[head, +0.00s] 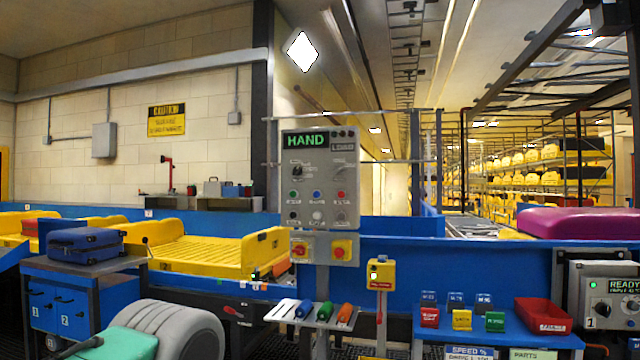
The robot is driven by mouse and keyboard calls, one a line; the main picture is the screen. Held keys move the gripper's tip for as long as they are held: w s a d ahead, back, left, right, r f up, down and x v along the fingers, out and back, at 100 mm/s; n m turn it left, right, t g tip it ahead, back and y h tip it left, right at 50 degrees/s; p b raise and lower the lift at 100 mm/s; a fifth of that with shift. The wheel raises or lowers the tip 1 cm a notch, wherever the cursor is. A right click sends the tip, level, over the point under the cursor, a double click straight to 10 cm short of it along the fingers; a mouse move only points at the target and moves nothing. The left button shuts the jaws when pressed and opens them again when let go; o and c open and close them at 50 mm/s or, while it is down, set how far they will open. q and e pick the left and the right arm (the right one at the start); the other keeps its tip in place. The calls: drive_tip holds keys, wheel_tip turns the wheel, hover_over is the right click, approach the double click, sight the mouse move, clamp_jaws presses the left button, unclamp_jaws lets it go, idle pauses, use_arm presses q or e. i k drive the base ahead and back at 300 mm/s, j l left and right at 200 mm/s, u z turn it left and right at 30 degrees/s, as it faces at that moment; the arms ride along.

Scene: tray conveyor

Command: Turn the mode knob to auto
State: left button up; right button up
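A grey control panel (320,208) stands upright near the middle of the head view. The mode knob (297,171) appears to be the small black knob at the panel's upper left, below the display. Its surrounding labels are too small to read, and I cannot tell exactly where its pointer aims. A lighter switch (340,170) sits to its right. Small coloured buttons lie in rows below. Neither of my grippers is in view, and nothing touches the panel.
A yellow box (381,274) stands to the right. A large grey ribbed shape (185,325) fills the lower left.

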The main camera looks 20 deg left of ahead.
sight(339, 170)
drive_tip(key=i+l+u, duration=0.15)
drive_tip(key=i, duration=0.4)
drive_tip(key=i+l+u, duration=0.15)
drive_tip(key=i, duration=0.4)
